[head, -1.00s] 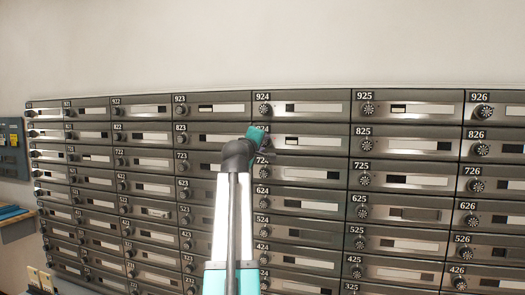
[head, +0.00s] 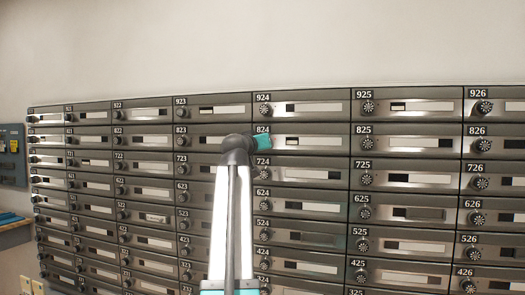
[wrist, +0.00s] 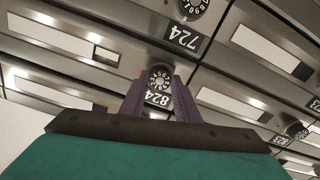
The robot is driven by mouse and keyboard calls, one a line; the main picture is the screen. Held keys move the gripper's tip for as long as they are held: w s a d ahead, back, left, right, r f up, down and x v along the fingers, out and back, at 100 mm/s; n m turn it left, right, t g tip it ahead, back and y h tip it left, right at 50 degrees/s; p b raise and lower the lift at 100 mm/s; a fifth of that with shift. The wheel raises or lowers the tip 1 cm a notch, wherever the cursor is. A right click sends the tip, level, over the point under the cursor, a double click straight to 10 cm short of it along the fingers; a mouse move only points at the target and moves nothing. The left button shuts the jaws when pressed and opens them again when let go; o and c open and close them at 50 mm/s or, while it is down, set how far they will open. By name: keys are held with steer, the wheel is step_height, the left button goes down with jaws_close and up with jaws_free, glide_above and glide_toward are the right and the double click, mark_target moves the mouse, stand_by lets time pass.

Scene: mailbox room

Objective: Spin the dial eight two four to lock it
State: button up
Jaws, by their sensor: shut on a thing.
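Mailbox 824 (head: 312,142) is a dark grey door with a pale name strip, in the second row from the top, just right of my arm. Its number label shows in the head view, but my gripper (head: 265,143) hides its dial there. The wrist view is upside down and shows the round black dial with white digits (wrist: 160,77) above the inverted 824 label (wrist: 158,99). My gripper's two purple-grey fingers (wrist: 159,83) stand on either side of this dial, shut on it. The dial's exact setting is too small to read.
Similar mailboxes with dials surround it closely: 724 (head: 305,172) below, 924 (head: 305,107) above and 825 (head: 405,138) to the right. Bare wall (head: 300,45) lies above the bank. A blue-grey panel (head: 11,155) hangs at the far left.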

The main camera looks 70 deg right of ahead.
steer(key=m+b, duration=0.2)
steer(key=m, duration=0.2)
stand_by(0.4)
steer(key=o, duration=1)
steer(key=shift+o, duration=0.2)
steer(key=shift+a, duration=0.1)
steer(key=a, duration=1.3)
steer(key=shift+s+a, duration=0.3)
steer(key=shift+s, duration=0.05)
steer(key=shift+w, duration=0.1)
